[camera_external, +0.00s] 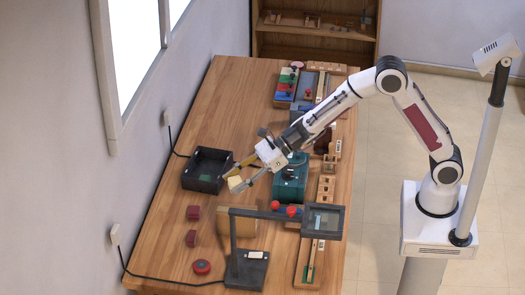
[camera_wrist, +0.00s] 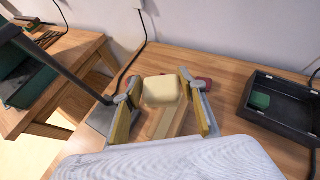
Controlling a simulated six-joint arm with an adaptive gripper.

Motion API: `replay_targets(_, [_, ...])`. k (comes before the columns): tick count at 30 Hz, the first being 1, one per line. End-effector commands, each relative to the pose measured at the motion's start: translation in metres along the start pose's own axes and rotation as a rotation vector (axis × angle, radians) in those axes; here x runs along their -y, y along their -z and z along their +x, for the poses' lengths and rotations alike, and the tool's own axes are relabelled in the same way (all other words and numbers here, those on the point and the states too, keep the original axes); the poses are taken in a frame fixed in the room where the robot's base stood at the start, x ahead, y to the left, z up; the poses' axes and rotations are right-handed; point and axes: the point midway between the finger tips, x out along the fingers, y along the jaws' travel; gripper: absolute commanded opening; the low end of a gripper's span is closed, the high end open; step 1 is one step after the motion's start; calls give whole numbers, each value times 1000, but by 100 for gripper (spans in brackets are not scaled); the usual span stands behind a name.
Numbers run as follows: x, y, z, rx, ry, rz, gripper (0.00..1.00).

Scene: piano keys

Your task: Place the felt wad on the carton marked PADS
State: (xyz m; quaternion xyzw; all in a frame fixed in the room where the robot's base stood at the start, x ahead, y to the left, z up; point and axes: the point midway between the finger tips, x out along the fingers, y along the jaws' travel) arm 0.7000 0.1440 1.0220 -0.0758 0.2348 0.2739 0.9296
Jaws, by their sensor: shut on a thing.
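A cream, rounded block, which I take to be the felt wad (camera_wrist: 161,90), sits between the fingertips of my gripper (camera_wrist: 160,92) in the wrist view. My gripper (camera_external: 238,177) is shut on it. The wad (camera_external: 235,182) also shows at the fingertips in the external view, held above the table. A tan box (camera_external: 238,227) stands partly hidden behind a dark stand, nearer the camera than my gripper. A tan surface (camera_wrist: 168,122) shows beneath the wad in the wrist view. No PADS marking is legible, so I cannot tell which thing is that carton.
A dark open box (camera_external: 205,170) with a green piece inside stands left of my gripper. Dark red blocks (camera_external: 193,213) and a round red piece (camera_external: 201,267) lie near the left edge. The dark stand (camera_external: 233,245) rises in front. A teal machine (camera_external: 290,180) is to the right.

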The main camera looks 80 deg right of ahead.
Motion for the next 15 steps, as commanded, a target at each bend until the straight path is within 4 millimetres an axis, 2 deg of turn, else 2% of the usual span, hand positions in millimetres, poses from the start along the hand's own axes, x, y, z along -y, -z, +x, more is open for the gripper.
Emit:
replay_targets(9, [-1,37,20,-4,-1,3,32])
replay_targets(15, [-1,47,26,0,0,2,32])
